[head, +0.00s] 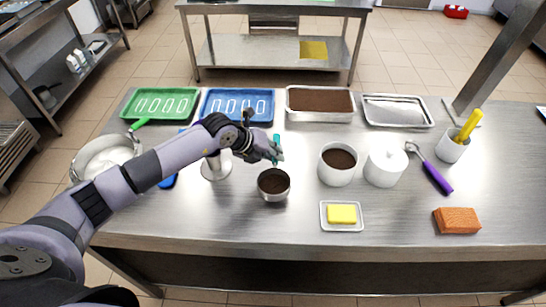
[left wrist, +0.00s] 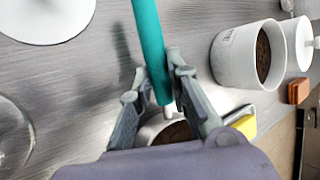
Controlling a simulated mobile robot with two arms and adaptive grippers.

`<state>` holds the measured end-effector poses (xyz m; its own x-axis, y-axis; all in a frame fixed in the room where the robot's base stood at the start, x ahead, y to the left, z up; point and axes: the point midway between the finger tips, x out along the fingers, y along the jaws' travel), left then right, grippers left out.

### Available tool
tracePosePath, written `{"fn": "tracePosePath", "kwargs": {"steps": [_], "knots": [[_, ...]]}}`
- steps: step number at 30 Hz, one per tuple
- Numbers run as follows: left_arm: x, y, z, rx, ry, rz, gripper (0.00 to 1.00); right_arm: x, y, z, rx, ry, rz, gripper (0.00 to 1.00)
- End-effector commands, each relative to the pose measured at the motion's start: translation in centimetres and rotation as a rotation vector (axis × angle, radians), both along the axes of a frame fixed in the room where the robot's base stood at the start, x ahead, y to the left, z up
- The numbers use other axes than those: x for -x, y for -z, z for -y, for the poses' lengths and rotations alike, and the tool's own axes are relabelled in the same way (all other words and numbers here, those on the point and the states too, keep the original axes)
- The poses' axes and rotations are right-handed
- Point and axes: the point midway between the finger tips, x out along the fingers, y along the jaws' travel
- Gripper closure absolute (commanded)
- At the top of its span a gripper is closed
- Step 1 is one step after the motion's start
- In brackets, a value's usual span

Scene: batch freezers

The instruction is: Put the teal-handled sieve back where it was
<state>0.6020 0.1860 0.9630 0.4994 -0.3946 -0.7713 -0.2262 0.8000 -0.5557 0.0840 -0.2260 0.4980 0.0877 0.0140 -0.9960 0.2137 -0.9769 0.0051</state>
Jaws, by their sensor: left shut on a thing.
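My left gripper (head: 275,153) is shut on the teal handle (head: 276,140) of the sieve, with the handle standing nearly upright. In the left wrist view the teal handle (left wrist: 150,45) runs between the fingers (left wrist: 160,85) and ends in a pale tip. A small steel cup (head: 273,195) with brown contents is just below the gripper. It also shows behind the fingers in the left wrist view (left wrist: 150,132). The sieve's head is not clearly visible, and I cannot tell whether it touches the cup. My right gripper is not in view.
A white pot of brown contents (head: 337,175) and a lidded white pot (head: 385,168) stand right of the cup. A yellow block lies on a small dish (head: 325,225). Trays (head: 124,107) line the back. A large bowl (head: 80,160) is left.

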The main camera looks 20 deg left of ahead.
Motion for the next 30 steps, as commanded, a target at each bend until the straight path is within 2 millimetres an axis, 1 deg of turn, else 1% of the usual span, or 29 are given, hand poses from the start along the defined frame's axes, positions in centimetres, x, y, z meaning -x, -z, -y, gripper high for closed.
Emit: {"fn": "tracePosePath", "kwargs": {"steps": [1,3,6,13,17,18,20,21,28,30], "knots": [[0.0,0.7,0.1,0.001,-0.001,-0.004,1.00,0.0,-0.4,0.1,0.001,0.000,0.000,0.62],[0.0,1.6,0.0,0.000,-0.001,-0.002,1.00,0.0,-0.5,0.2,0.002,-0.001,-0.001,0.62],[0.0,2.2,0.0,0.000,-0.001,0.000,1.00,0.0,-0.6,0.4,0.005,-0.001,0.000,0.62],[0.0,2.3,0.0,0.001,0.000,0.001,1.00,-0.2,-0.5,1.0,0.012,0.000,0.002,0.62],[0.0,2.7,0.0,0.001,-0.001,0.001,1.00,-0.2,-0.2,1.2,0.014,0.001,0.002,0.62],[0.0,2.6,0.0,0.000,0.000,0.000,0.81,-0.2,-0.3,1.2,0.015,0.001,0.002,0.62],[0.0,2.6,0.0,0.000,0.000,0.000,0.77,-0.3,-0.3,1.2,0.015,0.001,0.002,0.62],[0.0,2.6,0.0,0.000,0.000,0.000,0.75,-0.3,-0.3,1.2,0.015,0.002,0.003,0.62],[0.0,2.5,0.0,0.000,0.000,0.000,0.75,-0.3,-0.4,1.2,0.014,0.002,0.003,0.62],[0.0,2.2,0.0,0.000,-0.001,0.001,0.75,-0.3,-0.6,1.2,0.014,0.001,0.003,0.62]]}}
